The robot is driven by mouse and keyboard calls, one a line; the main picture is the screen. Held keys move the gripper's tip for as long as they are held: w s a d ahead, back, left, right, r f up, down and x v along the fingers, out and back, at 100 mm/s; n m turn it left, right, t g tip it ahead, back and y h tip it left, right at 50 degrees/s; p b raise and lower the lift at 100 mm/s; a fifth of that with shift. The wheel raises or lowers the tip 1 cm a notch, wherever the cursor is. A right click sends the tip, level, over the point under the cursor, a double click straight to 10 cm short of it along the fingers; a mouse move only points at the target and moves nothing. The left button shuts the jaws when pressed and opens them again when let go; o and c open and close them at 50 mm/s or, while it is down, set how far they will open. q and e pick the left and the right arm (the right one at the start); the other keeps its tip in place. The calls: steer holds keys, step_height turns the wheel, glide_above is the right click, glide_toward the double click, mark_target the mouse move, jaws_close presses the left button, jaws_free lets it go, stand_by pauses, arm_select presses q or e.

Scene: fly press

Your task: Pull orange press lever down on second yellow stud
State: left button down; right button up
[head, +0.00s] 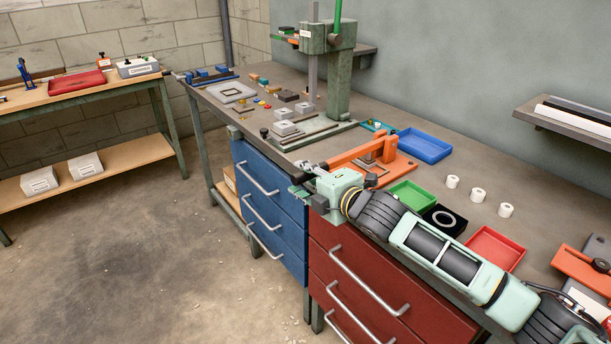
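An orange press (378,150) stands on the bench, its long orange arm slanting down to the left over an orange base plate. My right arm comes in from the lower right, and my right gripper (304,182) is at the bench's front edge, just in front of the press. The gripper covers part of the press's near end. I cannot tell whether it touches the lever or how far its fingers are apart. Small yellow pieces (266,104) lie farther back, near a grey tray; I cannot tell whether they are studs. No stud shows clearly under the press. My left gripper is out of view.
A green fly press (340,75) stands behind. A blue tray (425,146), a green tray (412,195), a red tray (495,248) and white rolls (478,195) lie right of the orange press. Blue drawers (268,210) and red drawers (375,290) are below. The floor at left is open.

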steer(key=shift+w+r, duration=0.1)
steer(key=shift+r, duration=0.05)
steer(key=shift+s+d+r, duration=0.1)
steer(key=shift+s, duration=0.1)
steer(key=v, duration=1.1)
steer(key=shift+s+d, duration=0.1)
steer(key=shift+s, duration=0.2)
stand_by(0.7)
